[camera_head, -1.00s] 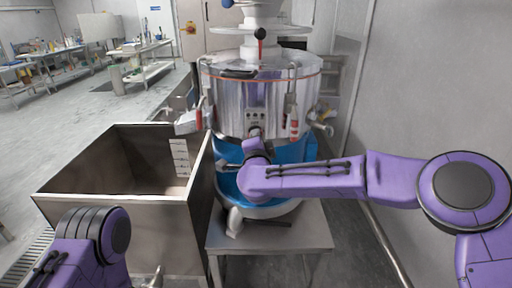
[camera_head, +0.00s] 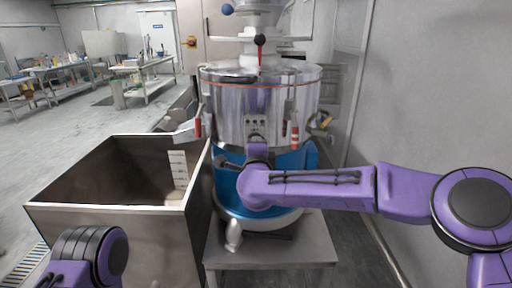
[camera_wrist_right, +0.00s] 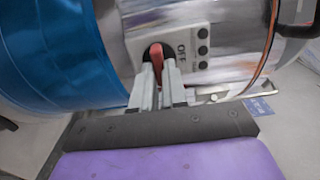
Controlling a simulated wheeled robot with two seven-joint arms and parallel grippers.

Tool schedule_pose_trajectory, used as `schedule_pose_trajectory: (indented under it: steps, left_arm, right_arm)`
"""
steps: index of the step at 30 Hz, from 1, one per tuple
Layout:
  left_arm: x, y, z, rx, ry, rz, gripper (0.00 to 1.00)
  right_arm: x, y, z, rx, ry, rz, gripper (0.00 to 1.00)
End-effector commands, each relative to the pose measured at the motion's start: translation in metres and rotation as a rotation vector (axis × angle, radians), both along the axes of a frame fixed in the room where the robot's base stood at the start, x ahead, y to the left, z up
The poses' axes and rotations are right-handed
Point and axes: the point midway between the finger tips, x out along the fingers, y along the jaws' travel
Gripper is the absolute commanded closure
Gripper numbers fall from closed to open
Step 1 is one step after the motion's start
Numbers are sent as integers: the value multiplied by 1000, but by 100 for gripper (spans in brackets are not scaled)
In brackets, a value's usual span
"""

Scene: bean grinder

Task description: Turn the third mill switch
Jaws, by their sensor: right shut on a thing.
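The mill (camera_head: 230,112) is a large shiny steel drum with a blue lower part, in the middle of the head view. Its white switch panel (camera_wrist_right: 195,42) shows in the right wrist view, with a red switch handle (camera_wrist_right: 157,56), the word OFF beside it and several dark round buttons. My right gripper (camera_wrist_right: 158,78) is shut on the red switch handle at the panel; in the head view my own arm hides the fingers. My left arm shows at the lower left of the head view, but its gripper is out of frame.
An open steel bin (camera_head: 120,207) stands left of the mill. A small steel table (camera_head: 275,254) stands below the mill in the foreground. A wall (camera_head: 420,90) rises close on the right. Worktables with clutter (camera_head: 140,67) stand far back left.

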Motion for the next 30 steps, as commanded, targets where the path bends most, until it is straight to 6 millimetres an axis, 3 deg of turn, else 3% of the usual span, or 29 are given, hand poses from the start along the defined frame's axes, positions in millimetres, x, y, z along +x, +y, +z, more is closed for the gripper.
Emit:
schedule_pose_trajectory:
  steps: [4,5,6,7,17,30]
  left_arm:
    - [0,0,0,0,0,0,43]
    - [0,0,0,0,0,0,43]
    - [0,0,0,0,0,0,43]
    - [0,0,0,0,0,0,43]
    - [0,0,-2,0,0,0,43]
    - [0,0,-27,0,0,0,43]
  right_arm:
    - [0,0,-2,2,3,0,100]
    - [0,0,-2,2,3,0,81]
    - [0,0,-2,2,3,0,68]
    - [0,0,-2,1,3,0,62]
    - [-4,1,-1,0,0,1,62]
    - [-94,0,-2,0,0,2,62]
